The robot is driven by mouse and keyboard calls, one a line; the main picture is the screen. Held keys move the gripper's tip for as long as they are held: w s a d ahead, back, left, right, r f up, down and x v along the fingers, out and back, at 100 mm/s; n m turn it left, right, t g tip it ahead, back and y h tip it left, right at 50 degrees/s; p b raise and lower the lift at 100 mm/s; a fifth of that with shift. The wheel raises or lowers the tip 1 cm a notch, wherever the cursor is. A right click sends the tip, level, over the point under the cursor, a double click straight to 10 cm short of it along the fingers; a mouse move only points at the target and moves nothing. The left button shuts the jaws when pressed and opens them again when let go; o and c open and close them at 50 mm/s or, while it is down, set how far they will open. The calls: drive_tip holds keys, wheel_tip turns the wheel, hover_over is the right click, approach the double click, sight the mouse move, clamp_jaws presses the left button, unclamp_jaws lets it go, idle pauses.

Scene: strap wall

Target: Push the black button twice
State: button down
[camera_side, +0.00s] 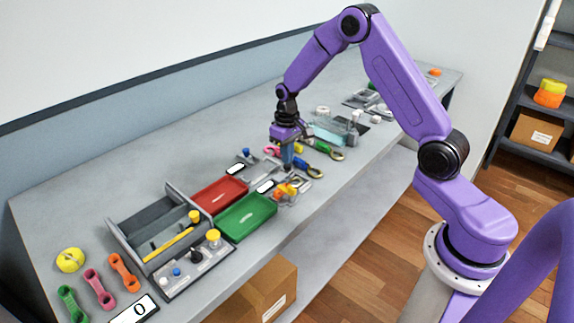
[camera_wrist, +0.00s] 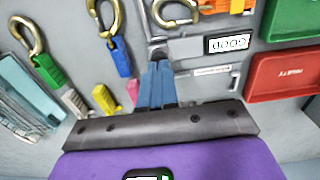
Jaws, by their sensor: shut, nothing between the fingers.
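The black button (camera_side: 196,256) stands on a grey panel (camera_side: 172,285) at the front left of the bench in the side view. A blue button (camera_side: 176,271) and a taller yellow knob (camera_side: 213,237) flank it. A white display (camera_side: 136,311) reading 0 lies beside the panel. My gripper (camera_side: 287,165) points down over the middle of the bench, well to the right of the panel and beyond the trays. Its blue fingers (camera_wrist: 156,80) are shut and empty in the wrist view. The black button is not in the wrist view.
A green tray (camera_side: 246,217), a red tray (camera_side: 218,194) and a grey divided box (camera_side: 152,229) lie between my gripper and the panel's end of the bench. Carabiners with coloured straps (camera_wrist: 118,52) lie around the fingers. Free bench surface runs along the wall.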

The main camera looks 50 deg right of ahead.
drive_tip(key=shift+r, duration=1.7)
drive_tip(key=shift+f, duration=1.45)
drive_tip(key=shift+f, duration=1.1)
idle(0.9)
drive_tip(key=shift+r, duration=2.55)
